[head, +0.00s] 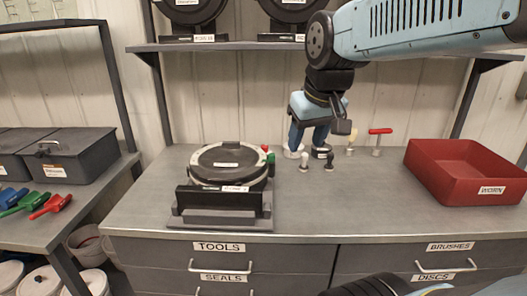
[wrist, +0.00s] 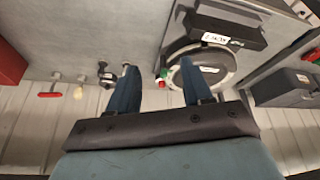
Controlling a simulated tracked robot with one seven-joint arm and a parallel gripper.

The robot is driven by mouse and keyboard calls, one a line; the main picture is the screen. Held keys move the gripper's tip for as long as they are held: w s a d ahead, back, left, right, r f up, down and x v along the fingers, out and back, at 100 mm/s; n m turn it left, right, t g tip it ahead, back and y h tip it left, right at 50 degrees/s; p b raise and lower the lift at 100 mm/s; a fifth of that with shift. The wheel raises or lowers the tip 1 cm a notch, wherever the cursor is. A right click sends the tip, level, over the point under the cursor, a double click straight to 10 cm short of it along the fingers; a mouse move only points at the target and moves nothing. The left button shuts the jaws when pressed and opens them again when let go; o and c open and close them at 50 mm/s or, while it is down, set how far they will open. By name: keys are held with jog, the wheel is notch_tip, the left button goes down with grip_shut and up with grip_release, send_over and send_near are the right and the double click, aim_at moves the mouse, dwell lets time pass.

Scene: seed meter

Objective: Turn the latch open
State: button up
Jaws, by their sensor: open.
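The seed meter (head: 228,168) is a round black unit with a grey rim, on a dark stand on the bench. A small red and green part (head: 268,155), perhaps the latch, sits at its right rim. It also shows in the wrist view (wrist: 162,84), between my fingertips in the picture but beyond them. My gripper (head: 309,148) is open and empty, pointing down above the bench, right of the meter and apart from it. In the wrist view my gripper (wrist: 157,72) shows both blue fingers spread. I cannot tell how the latch is turned.
Small knobs and fittings (head: 303,162) stand on the bench below and beside my gripper. A red T-handled tool (head: 379,133) and a red bin (head: 455,185) are farther right. A shelf (head: 230,46) with more units is above. The bench front is clear.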

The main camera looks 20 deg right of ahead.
jog(key=w+r+n+g, duration=0.2)
jog(key=w, duration=1)
jog(key=n+g, duration=0.2)
jog(key=g, duration=0.1)
send_over(272, 154)
notch_tip(272, 154, down, 4)
notch_tip(272, 154, down, 13)
jog(key=shift+a+r, duration=0.1)
grip_shut()
